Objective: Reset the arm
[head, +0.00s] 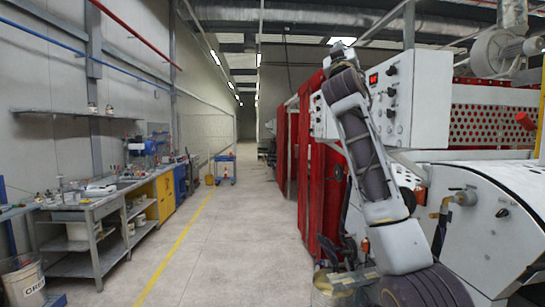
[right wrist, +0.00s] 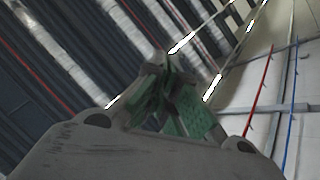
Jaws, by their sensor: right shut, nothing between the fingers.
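My right arm rises from the lower right of the head view and is raised in front of the roller coater machine (head: 424,100). My right gripper (head: 341,50) is at the top of the arm, pointing up. It is small there, beside the machine's white control box with knobs and a red display. In the right wrist view the gripper (right wrist: 163,62) is shut and empty, its greenish finger pads brought together, with the ceiling and wall behind it. My left gripper is not in view.
Red curtain-like panels (head: 318,190) stand left of the machine. A long workbench (head: 101,207) with tools runs along the left wall, with a bucket (head: 24,283) at its near end. A blue cart (head: 225,168) stands farther back. The aisle floor (head: 240,240) is clear.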

